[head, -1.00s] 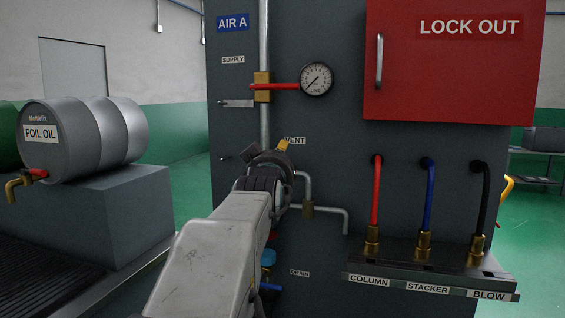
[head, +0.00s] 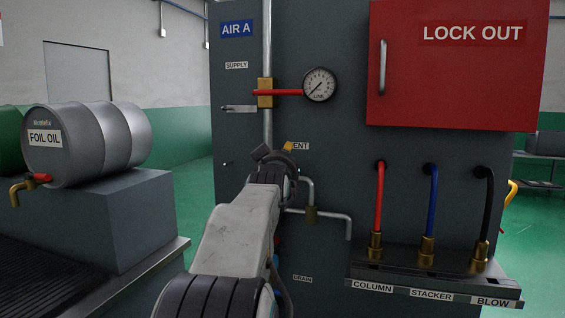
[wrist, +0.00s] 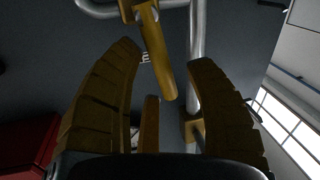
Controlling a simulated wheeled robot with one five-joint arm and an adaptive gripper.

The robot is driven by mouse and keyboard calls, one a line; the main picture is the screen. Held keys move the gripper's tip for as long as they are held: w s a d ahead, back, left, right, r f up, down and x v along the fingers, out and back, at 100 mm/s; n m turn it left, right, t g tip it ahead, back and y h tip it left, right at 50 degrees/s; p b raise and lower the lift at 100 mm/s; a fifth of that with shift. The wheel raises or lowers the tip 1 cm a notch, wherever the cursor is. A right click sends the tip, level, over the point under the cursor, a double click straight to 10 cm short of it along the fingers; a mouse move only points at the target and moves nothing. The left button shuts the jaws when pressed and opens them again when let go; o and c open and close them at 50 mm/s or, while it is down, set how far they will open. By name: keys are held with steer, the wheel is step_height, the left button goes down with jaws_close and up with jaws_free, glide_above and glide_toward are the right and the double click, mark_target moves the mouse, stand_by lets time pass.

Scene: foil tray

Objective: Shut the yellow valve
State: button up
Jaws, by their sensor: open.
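The yellow valve's lever (wrist: 158,60) shows in the wrist view, running down from its brass body (wrist: 138,10) into the space between my fingers. My gripper (wrist: 165,52) is open, with one finger on each side of the lever and a gap on both sides. In the head view my gripper (head: 270,162) is at the panel by the VENT label, and only a yellow tip (head: 288,146) shows past it. The rest of the valve is hidden behind my gripper and arm there.
A red supply lever (head: 278,92) and a gauge (head: 319,84) are above my gripper. Bent grey pipe (head: 335,216) runs to its right. A hose shelf (head: 400,275) and red lock-out cabinet (head: 450,95) are further right.

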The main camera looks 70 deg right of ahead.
jaws_close()
stand_by(0.3)
steer(key=shift+s+f+m+b, duration=0.1)
steer(key=shift+f+m+b, duration=0.2)
steer(key=shift+b, duration=0.7)
steer(key=shift+s+r+m+b, duration=0.2)
steer(key=shift+s+m+b, duration=0.15)
steer(key=shift+m+b, duration=0.4)
steer(key=shift+c, duration=0.3)
jaws_free()
steer(key=shift+r, duration=0.1)
steer(key=shift+a, duration=0.15)
